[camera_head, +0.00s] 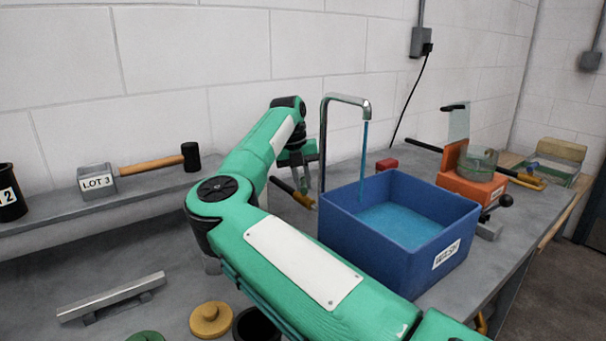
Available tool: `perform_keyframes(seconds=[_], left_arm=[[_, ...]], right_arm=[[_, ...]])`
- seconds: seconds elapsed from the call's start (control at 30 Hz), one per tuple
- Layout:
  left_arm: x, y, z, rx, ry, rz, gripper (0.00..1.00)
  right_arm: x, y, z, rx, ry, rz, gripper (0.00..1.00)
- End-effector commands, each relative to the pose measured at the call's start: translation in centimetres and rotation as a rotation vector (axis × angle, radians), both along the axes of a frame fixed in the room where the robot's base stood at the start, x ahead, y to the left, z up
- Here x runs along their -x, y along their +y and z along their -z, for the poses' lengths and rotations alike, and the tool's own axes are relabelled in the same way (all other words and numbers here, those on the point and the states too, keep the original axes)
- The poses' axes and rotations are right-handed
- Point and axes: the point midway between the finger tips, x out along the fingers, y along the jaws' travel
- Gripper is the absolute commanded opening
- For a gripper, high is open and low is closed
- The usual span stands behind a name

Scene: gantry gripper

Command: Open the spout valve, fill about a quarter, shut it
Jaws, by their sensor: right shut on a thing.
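A metal spout (324,140) rises behind the blue wash tub (385,245) and bends over it. A thin blue stream (364,150) runs from its mouth into the tub. Blue water (400,222) covers the tub's floor, with its surface well below the rim. My right arm crosses the front and bends down at the back. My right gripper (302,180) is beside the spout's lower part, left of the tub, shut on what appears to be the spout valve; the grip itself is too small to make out. My left gripper is not in view.
A mallet (155,164) and a LOT 3 block (97,185) lie on the left ledge. A metal bar (112,297) and a yellow knobbed disc (211,319) are at front left. An orange block with a clear cup (476,165) stands right of the tub.

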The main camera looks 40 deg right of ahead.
Motion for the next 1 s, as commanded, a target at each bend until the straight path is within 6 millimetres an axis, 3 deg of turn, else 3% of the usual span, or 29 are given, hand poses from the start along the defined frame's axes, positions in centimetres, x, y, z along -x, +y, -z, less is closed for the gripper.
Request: perform_keyframes(seconds=[0.5, 1.0], left_arm=[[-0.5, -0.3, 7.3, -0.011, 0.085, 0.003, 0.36], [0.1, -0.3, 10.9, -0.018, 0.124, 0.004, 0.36]], right_arm=[[-0.2, -0.2, -0.4, 0.002, -0.001, 0.492, 0.00], [-0.3, -0.3, -0.2, 0.003, -0.001, 0.869, 0.00]])
